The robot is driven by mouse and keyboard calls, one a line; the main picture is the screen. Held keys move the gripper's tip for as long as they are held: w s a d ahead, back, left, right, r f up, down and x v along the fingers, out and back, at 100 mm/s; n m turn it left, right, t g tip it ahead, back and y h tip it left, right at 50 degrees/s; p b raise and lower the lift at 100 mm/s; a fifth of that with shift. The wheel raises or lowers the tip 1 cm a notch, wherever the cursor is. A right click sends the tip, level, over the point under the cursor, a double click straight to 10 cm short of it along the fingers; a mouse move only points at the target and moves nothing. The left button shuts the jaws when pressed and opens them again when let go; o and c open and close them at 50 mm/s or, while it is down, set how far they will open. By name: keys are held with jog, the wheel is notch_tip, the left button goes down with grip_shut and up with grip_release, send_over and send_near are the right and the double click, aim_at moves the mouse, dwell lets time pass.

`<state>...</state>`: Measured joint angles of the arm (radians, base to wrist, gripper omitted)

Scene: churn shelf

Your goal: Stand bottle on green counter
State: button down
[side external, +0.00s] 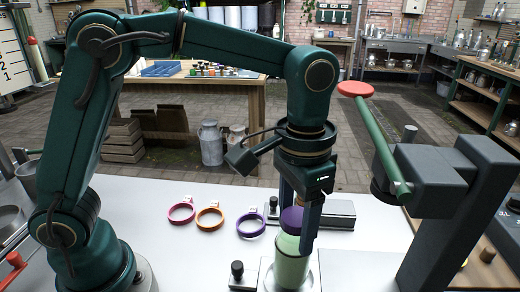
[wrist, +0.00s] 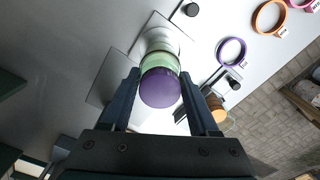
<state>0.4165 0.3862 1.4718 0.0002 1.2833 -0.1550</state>
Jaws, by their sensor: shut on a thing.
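The bottle is pale green (side external: 292,268) with a purple cap (side external: 291,219). It is upright, low over or on a round light base on the white worktop; I cannot tell if it touches. My gripper (side external: 299,235) points down and is shut on the bottle near its cap. In the wrist view the purple cap (wrist: 160,88) sits between the two dark fingers, with the green body (wrist: 160,60) beyond it. I cannot pick out a green counter with certainty in either view.
A grey press post (side external: 455,210) with a green lever and red knob (side external: 355,89) stands close on the right. Pink (side external: 182,213), orange (side external: 210,217) and purple (side external: 251,224) rings lie left of the bottle. The white worktop (side external: 170,255) is clear at front left.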

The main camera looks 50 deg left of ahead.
jog(key=shift+r, duration=0.3)
jog(key=shift+s, duration=0.1)
jog(key=shift+s+r, duration=0.2)
jog(key=shift+s, duration=0.05)
jog(key=s+a, duration=0.2)
jog(key=s, duration=0.6)
jog(key=s+a+f, duration=0.1)
jog(key=s+a, duration=0.1)
jog(key=s, duration=0.6)
jog(key=shift+s+a+n, duration=0.25)
jog(key=shift+n, duration=0.05)
jog(key=shift+f, duration=0.15)
jog(key=shift+f, duration=0.7)
